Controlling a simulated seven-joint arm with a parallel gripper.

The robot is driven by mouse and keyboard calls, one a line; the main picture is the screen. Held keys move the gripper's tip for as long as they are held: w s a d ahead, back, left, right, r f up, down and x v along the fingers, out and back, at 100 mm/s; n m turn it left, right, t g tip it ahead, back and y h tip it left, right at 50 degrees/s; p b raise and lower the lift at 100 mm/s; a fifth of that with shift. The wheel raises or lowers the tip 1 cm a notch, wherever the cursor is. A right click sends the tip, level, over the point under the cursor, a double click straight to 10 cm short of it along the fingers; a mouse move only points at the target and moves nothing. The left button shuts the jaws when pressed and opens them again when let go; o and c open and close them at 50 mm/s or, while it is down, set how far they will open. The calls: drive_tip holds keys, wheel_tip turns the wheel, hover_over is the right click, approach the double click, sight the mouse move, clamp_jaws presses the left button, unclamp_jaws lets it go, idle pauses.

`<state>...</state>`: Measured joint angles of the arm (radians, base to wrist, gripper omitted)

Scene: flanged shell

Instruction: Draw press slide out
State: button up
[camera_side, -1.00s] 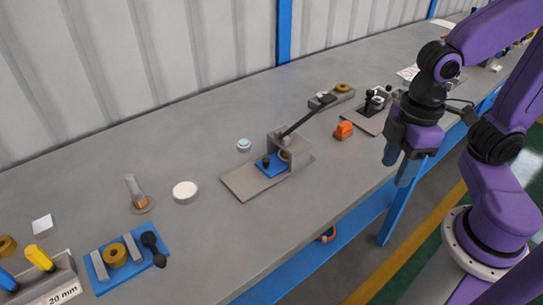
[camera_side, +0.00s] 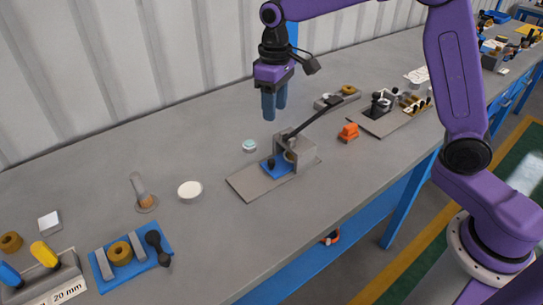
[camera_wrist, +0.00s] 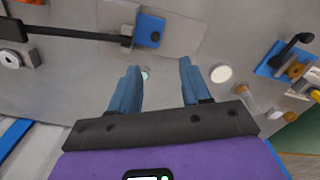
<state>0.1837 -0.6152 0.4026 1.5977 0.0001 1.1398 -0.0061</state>
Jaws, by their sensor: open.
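The press (camera_side: 302,150) is a grey block on a flat plate (camera_side: 247,183), with a long dark lever rising up to the right. Its slide (camera_side: 281,170) is a blue plate with a small black knob (camera_side: 271,164), sticking out of the block's left side. In the wrist view the slide (camera_wrist: 149,30) shows at the top, beyond my fingertips. My gripper (camera_side: 274,113) points down with its two blue fingers apart and empty. It is above the bench behind the press, apart from it. In the wrist view, bare bench and part of a small pale-green disc show between the fingers.
The pale-green disc (camera_side: 249,145) and a white disc (camera_side: 190,191) lie left of the press. An orange block (camera_side: 348,132) sits to its right, and a grey holder with a brass ring (camera_side: 347,90) behind it. A blue tray (camera_side: 130,262) is at the front left.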

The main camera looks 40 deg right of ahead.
sight(271, 160)
drive_tip(key=f, duration=0.6)
drive_tip(key=w+f, duration=0.1)
drive_tip(key=f, duration=0.5)
drive_tip(key=w+f, duration=0.1)
drive_tip(key=f, duration=0.4)
drive_tip(key=shift+d+f, duration=0.25)
drive_tip(key=shift+f, duration=0.15)
